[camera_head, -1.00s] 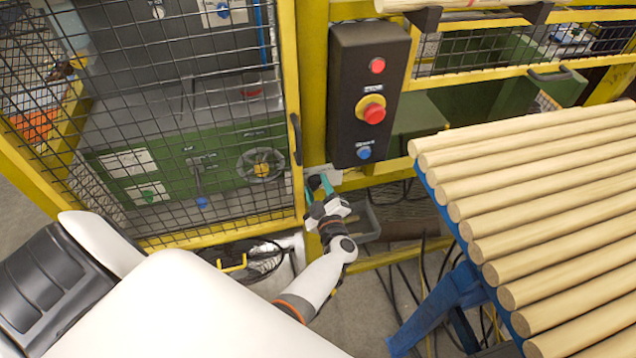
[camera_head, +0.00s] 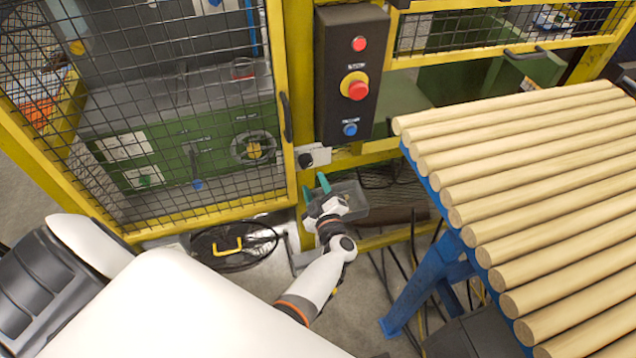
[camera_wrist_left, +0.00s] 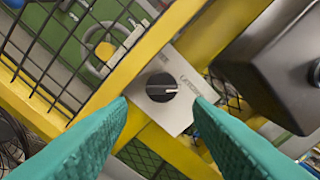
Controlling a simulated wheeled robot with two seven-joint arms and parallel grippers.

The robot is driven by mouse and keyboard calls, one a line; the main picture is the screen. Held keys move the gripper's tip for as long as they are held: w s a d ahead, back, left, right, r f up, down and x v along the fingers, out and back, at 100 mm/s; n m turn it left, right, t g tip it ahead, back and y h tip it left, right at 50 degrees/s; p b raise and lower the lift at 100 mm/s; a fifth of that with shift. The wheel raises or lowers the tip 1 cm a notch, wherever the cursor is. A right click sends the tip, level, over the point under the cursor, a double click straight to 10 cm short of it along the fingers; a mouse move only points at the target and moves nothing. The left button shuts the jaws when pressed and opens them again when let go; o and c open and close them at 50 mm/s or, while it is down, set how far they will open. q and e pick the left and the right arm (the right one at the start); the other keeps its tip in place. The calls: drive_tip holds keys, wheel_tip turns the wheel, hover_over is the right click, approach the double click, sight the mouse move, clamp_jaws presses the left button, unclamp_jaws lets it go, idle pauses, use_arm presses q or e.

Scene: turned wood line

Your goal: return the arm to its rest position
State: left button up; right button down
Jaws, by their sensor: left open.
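My left gripper (camera_head: 332,186) is open and empty, its teal fingers apart. In the head view it is just below and to the right of a black rotary knob (camera_head: 305,160) on a small pale plate (camera_head: 322,155) at the yellow fence post. In the left wrist view the knob (camera_wrist_left: 161,87) shows beyond the gap between the teal fingers (camera_wrist_left: 160,108), and neither finger touches it. My left arm reaches in from the bottom of the head view. My right gripper is not in view.
A black button box (camera_head: 347,75) hangs on the fence above the plate. A rack of light wooden rods (camera_head: 530,165) on a blue frame (camera_head: 425,280) stands close on the right. A mesh gate (camera_head: 150,110) is at left. Cables lie on the floor below.

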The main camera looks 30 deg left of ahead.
use_arm(q)
drive_tip(key=s+d+f+m+h+b, duration=0.1)
drive_tip(key=s+d+f+m+h, duration=0.35)
drive_tip(key=f, duration=0.35)
drive_tip(key=s+d+f+m+h+b, duration=0.1)
drive_tip(key=s+d+f+m+h, duration=0.3)
drive_tip(key=f, duration=0.5)
drive_tip(key=s+d+f+m+h+b, duration=0.1)
drive_tip(key=s+d+f+m+h, duration=0.25)
drive_tip(key=f+m, duration=0.35)
drive_tip(key=s+a+f+m+g, duration=0.1)
drive_tip(key=s+f+g, duration=0.2)
drive_tip(key=s, duration=0.8)
drive_tip(key=s+a+f+m+g+h, duration=0.1)
drive_tip(key=s+f+g, duration=0.3)
drive_tip(key=s+f, duration=0.4)
drive_tip(key=s+a+f+m+g+b, duration=0.1)
drive_tip(key=s+f, duration=0.5)
drive_tip(key=s, duration=0.7)
drive_tip(key=a+m+g, duration=0.1)
drive_tip(key=m+g, duration=0.1)
drive_tip(key=shift+s+g+h, duration=0.3)
drive_tip(key=shift+g, duration=0.1)
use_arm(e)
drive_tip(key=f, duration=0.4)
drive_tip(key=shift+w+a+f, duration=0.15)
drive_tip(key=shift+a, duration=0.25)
